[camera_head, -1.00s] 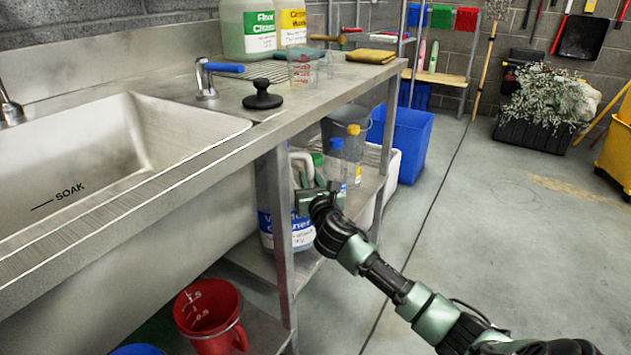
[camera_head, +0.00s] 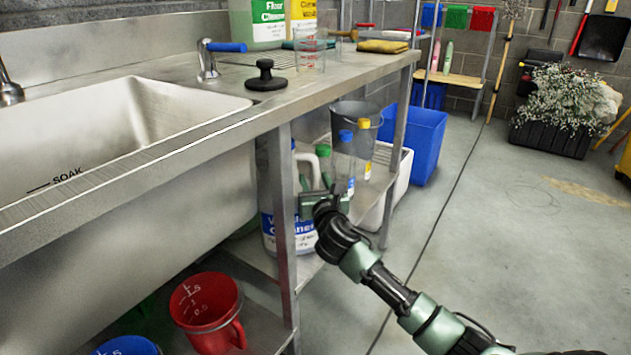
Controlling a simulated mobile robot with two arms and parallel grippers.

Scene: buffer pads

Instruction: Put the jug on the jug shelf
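A clear measuring jug (camera_head: 310,50) with red marks stands upright on the steel counter at the back. A red measuring jug (camera_head: 208,312) and a blue jug (camera_head: 127,346), cut off by the picture's bottom edge, stand on the low shelf (camera_head: 262,330) under the sink. My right gripper (camera_head: 318,200) is at the counter's open side, in front of a white cleaner container (camera_head: 296,232) with a blue label. Its fingers are small and point away, so I cannot tell whether they are open or shut. My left gripper is not in view.
A steel leg (camera_head: 281,200) stands left of my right gripper. Bottles (camera_head: 345,160), a grey bucket (camera_head: 358,118) and a white tub (camera_head: 392,185) crowd the shelf behind. A black plunger-like object (camera_head: 265,76) stands on the counter (camera_head: 215,100).

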